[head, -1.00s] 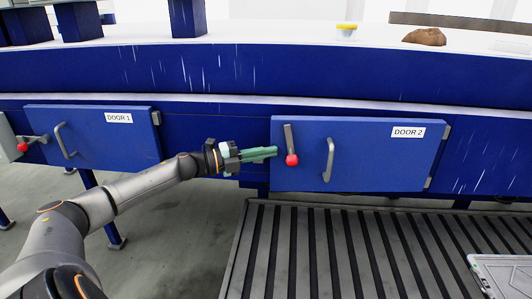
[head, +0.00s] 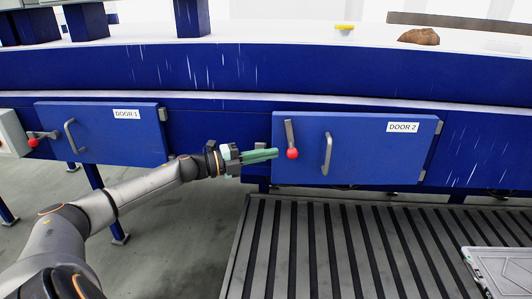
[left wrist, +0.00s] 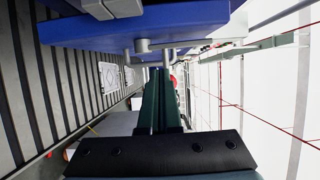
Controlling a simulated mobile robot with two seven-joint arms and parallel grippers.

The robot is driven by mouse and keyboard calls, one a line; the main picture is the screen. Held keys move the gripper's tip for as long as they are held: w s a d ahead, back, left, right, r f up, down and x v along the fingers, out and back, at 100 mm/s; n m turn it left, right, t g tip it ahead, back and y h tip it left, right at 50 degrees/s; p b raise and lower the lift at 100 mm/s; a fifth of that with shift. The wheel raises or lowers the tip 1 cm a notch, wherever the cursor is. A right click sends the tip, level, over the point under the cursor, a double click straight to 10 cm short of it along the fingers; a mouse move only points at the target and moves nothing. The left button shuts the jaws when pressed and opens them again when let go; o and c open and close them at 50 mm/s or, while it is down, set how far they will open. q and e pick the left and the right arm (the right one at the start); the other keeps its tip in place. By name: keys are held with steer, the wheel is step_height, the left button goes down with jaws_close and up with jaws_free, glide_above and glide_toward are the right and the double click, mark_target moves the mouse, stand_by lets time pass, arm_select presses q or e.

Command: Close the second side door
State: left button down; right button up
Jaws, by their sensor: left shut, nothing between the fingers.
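Door 2 (head: 370,160) is a blue panel with its hinges on the right. It looks flush or nearly flush with the blue side; a small gap I cannot rule out. Its lever (head: 289,132) hangs upright near the left edge, with a red knob (head: 292,153) at the bottom. A grey handle (head: 327,153) is to the right. My left gripper (head: 277,155) is shut and empty, its green fingertips just left of the knob; contact is unclear. In the left wrist view, the fingers (left wrist: 163,75) point under the blue panel (left wrist: 190,28), partly hiding the knob (left wrist: 173,81). My right gripper is out of view.
Door 1 (head: 105,145) is at the left, its lever with a red knob (head: 33,142) pointing left. A slatted conveyor (head: 350,240) lies below Door 2, with a grey case (head: 500,270) on its right. Bare floor (head: 185,245) is left of the conveyor.

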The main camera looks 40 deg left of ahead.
arm_select(q)
steer(key=s+a+b, duration=0.2)
steer(key=s+a, duration=0.1)
steer(key=a, duration=0.6)
steer(key=n+g+y+p, duration=0.2)
steer(key=n+y, duration=1.2)
steer(key=y, duration=0.7)
glide_toward(279, 160)
steer(key=w+a, duration=0.1)
steer(key=w+a+r, duration=0.1)
steer(key=w+a, duration=0.1)
steer(key=w+a+r+p, duration=0.1)
steer(key=w, duration=0.1)
steer(key=shift+a, duration=0.35)
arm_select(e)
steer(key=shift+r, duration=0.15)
